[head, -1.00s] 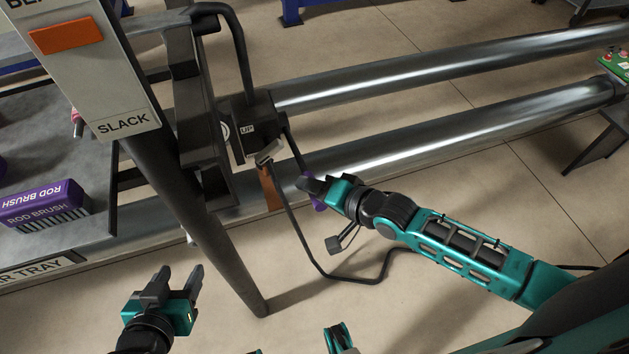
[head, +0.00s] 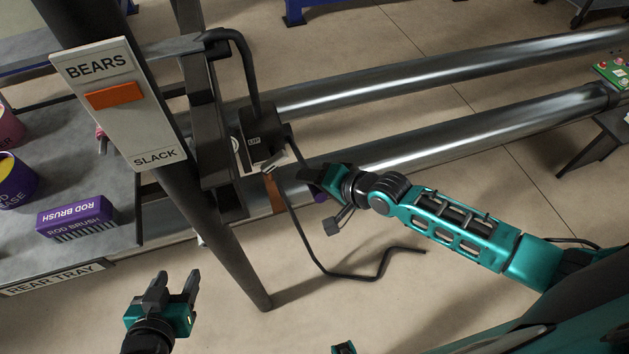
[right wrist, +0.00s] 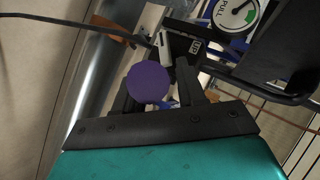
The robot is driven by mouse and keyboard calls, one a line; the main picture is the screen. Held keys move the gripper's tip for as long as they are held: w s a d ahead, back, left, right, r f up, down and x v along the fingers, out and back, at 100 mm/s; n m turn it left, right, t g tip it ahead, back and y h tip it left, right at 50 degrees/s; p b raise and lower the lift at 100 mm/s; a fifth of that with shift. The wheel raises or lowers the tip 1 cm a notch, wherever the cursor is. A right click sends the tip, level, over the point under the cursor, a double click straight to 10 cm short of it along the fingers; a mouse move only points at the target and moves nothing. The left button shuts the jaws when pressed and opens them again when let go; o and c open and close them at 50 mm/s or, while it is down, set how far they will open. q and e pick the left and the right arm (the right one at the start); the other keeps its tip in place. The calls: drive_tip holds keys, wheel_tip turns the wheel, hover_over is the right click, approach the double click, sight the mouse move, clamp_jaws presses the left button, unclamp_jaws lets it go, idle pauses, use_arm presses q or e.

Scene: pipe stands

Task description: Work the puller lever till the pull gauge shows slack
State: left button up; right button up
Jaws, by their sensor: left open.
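The puller body (head: 262,135), a dark box marked UP, hangs on the dark post. Its lever ends in a purple grip (head: 320,196); in the right wrist view the round purple end (right wrist: 148,83) sits in front of my fingers. My right gripper (head: 312,177) is at the lever, its fingers apart with a gap showing beside the purple end; contact is unclear. The pull gauge (right wrist: 238,12) is partly cut off at the top, with a green band at its right; its needle is hard to read. My left gripper (head: 175,287) is open and empty above the floor.
A board (head: 118,103) on the slanted post reads BEARS above and SLACK below, its orange marker (head: 115,94) near BEARS. The rear tray (head: 108,225) holds a rod brush box (head: 75,215). Two long pipes (head: 450,140) run rightward.

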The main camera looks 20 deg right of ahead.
drive_tip(key=shift+o, duration=1.3)
drive_tip(key=shift+s+f, duration=0.1)
drive_tip(key=p+v, duration=0.2)
drive_tip(key=v, duration=1.1)
drive_tip(key=shift+p, duration=0.4)
drive_tip(key=shift+a, duration=0.1)
